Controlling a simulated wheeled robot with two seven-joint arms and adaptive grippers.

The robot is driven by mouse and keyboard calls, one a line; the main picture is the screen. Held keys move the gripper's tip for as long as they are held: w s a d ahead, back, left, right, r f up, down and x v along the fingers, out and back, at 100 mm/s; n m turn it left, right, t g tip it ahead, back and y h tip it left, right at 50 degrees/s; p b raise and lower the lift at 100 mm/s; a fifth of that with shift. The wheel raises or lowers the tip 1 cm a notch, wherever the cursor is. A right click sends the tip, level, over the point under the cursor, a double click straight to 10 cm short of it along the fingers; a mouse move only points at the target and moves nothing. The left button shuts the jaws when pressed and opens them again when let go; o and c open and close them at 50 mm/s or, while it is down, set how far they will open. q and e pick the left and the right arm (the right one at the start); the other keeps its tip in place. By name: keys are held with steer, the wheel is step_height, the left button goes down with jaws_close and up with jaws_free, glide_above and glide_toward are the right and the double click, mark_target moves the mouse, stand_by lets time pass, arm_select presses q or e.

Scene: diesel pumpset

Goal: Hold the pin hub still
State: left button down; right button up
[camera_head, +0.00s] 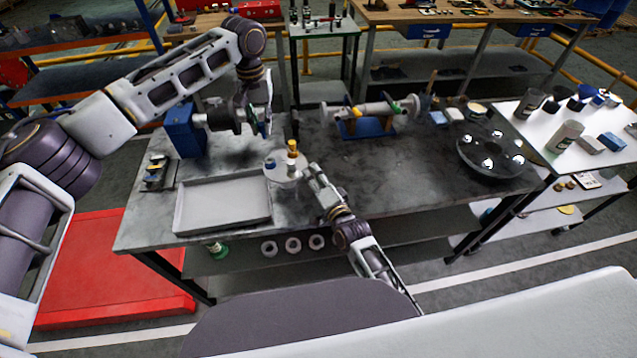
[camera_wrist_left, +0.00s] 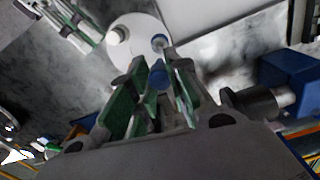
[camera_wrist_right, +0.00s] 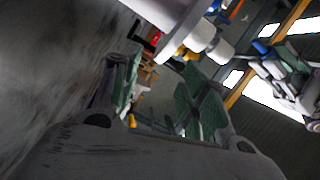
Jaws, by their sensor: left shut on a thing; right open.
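The pin hub (camera_head: 285,176), a pale round disc, lies at the tray's right end with upright pins on it, one with a yellow-orange top (camera_head: 292,149). The disc (camera_wrist_left: 141,52) also shows beyond the fingers in the left wrist view, and its edge (camera_wrist_right: 172,12) at the top of the right wrist view. My left gripper (camera_head: 262,122) is above and left of the hub, shut on a small blue piece (camera_wrist_left: 157,74) that its fingers partly hide. My right gripper (camera_head: 312,175) is open and empty, close to the hub's right side; whether it touches cannot be told.
A pale grey tray (camera_head: 222,229) lies left of the hub. A blue machine block (camera_head: 184,131) with a shaft stands behind it. A blue stand (camera_head: 367,127) holds a shaft assembly at the back. A dark round part (camera_head: 490,155) lies right. The table's middle is clear.

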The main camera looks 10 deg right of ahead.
mark_target(286, 172)
steer(key=shift+x, duration=3)
jaws_close()
steer(key=shift+s, duration=0.1)
steer(key=shift+c, duration=1.3)
jaws_free()
steer(key=shift+d, duration=0.1)
